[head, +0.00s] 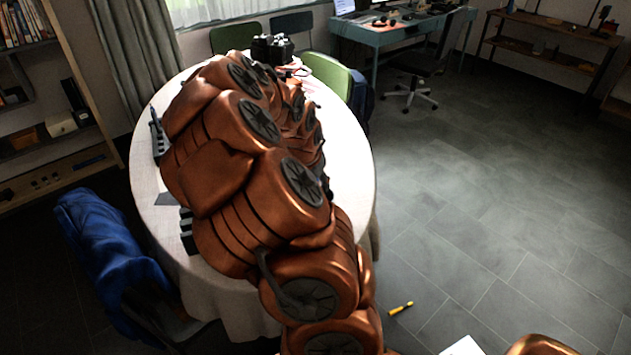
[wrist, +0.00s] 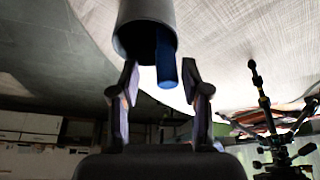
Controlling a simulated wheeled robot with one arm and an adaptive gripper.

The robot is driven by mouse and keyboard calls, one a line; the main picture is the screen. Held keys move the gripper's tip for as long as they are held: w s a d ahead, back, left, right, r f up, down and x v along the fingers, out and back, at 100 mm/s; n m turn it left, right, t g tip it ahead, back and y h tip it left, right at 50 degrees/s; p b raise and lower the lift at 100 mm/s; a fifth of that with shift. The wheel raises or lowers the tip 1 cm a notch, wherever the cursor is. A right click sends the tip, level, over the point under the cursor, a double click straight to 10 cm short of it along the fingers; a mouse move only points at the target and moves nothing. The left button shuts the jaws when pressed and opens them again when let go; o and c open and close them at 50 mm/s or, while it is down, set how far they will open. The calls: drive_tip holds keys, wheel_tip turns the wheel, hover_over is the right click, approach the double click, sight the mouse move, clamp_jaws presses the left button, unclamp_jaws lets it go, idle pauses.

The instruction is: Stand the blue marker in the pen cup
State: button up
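In the wrist view, which shows the scene upside down, a grey pen cup (wrist: 146,14) stands on the table, its dark mouth facing my gripper. The blue marker (wrist: 166,62) sticks out of the mouth, close to the rim on the right; its lower part is hidden. My gripper (wrist: 160,70) is open, with one finger on each side of the marker's outer end. I see a gap between the marker and each fingertip. In the head view my arm hides the cup and marker.
The round table (head: 350,160) has a white cloth. A black tripod-like object (wrist: 272,130) shows at the right of the wrist view. A blue cloth (head: 105,240) hangs on a chair at left. A yellow-orange object (head: 401,308) lies on the floor, which is open at right.

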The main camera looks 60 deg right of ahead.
idle(0.3)
drive_tip(key=v, duration=1.2)
idle(0.9)
